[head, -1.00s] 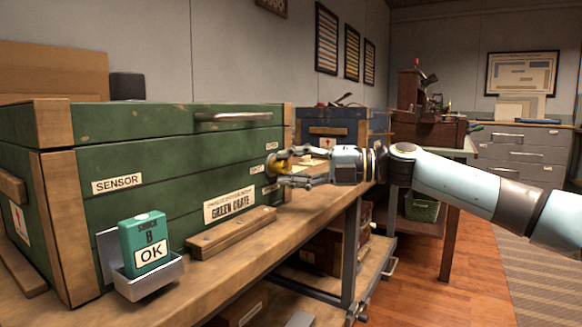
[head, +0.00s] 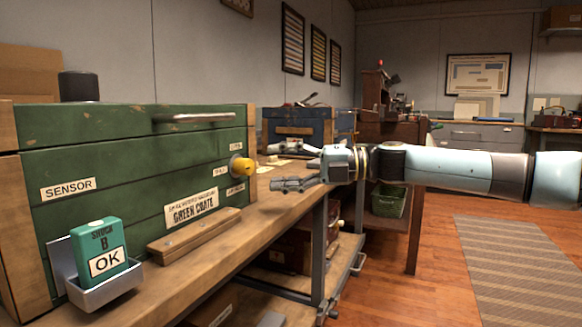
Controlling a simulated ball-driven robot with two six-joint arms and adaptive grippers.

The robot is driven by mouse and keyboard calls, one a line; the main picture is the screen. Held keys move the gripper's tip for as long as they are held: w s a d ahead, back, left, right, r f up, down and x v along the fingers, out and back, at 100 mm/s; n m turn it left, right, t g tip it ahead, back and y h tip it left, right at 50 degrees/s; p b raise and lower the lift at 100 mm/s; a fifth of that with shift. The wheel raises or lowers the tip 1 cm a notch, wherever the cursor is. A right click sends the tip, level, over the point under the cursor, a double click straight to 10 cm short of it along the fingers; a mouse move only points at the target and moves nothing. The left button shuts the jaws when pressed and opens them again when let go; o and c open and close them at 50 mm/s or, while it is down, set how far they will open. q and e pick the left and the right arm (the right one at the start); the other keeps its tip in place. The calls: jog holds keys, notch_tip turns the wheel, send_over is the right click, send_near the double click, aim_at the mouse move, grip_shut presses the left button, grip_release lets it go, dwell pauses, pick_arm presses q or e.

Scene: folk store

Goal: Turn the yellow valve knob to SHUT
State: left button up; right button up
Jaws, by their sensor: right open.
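The yellow valve knob (head: 242,166) sticks out of the right end of the green crate's (head: 120,150) front face. Small white labels sit around it, too small and blurred to read surely, so I cannot tell its setting. My right gripper (head: 280,169) is open and empty. Its fingers point left toward the knob, with a clear gap between them and the knob. My left gripper is not in view.
A teal sensor box marked OK (head: 98,250) sits in a metal holder at the crate's front left. A wooden strip (head: 194,236) lies before the crate on the workbench (head: 245,236). A blue chest (head: 297,127) stands behind my right gripper. Floor is free at right.

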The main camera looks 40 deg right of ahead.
jog(key=shift+v, duration=1.15)
